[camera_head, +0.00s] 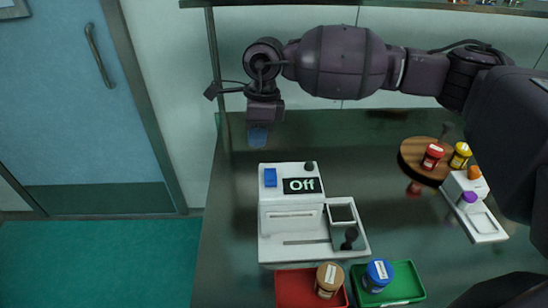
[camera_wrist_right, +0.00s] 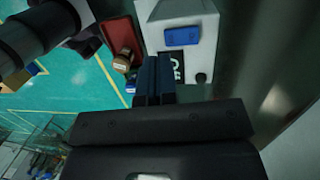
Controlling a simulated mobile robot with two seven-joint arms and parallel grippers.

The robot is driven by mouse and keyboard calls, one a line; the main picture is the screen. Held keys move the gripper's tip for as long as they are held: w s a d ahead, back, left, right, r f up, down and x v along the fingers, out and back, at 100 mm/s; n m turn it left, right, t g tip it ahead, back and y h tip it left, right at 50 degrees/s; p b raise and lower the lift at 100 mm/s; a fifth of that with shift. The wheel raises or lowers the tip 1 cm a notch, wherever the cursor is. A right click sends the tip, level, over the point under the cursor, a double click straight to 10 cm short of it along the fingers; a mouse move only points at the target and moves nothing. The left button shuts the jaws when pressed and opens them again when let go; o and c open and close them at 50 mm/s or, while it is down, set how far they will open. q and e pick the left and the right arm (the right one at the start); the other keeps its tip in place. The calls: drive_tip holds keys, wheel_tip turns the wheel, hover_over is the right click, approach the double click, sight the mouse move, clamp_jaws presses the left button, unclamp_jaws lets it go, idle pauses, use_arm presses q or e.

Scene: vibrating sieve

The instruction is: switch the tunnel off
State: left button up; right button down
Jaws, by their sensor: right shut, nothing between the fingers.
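The white machine (camera_head: 290,222) stands on the dark table. Its small display (camera_head: 302,185) reads "Off". A blue button (camera_head: 270,177) is left of the display and a black knob (camera_head: 309,167) is behind it. In the right wrist view the blue button (camera_wrist_right: 182,36) and the black knob (camera_wrist_right: 201,78) also show, with the display (camera_wrist_right: 172,62) partly covered by my fingers. My right gripper (camera_head: 258,136) is shut and empty, pointing down behind the machine, apart from the button. My left gripper is not in view.
A red tray (camera_head: 290,288) with a brown jar (camera_head: 328,280) and a green tray (camera_head: 405,278) with a blue-lidded jar (camera_head: 378,275) lie in front. A round wooden board (camera_head: 412,155) and a white jar holder (camera_head: 484,226) are at right.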

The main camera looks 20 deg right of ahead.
sight(270, 171)
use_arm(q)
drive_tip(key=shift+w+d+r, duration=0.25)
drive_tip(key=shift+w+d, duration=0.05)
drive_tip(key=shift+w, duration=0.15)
use_arm(e)
drive_tip(key=shift+t+h, duration=0.4)
drive_tip(key=shift+h, duration=0.5)
drive_tip(key=w+d+r, duration=0.1)
drive_tip(key=d, duration=0.1)
drive_tip(key=w+d+r, duration=0.1)
drive_tip(key=shift+w+d+r, duration=0.2)
drive_tip(key=shift+d+r, duration=0.15)
drive_tip(key=shift+r, duration=0.05)
wheel_tip(270, 171, down, 13)
drive_tip(key=shift+r+p, duration=0.15)
drive_tip(key=shift+p, duration=0.3)
drive_tip(key=shift+f, duration=0.55)
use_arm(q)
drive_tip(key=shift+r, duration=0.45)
use_arm(e)
drive_tip(key=shift+f, duration=0.15)
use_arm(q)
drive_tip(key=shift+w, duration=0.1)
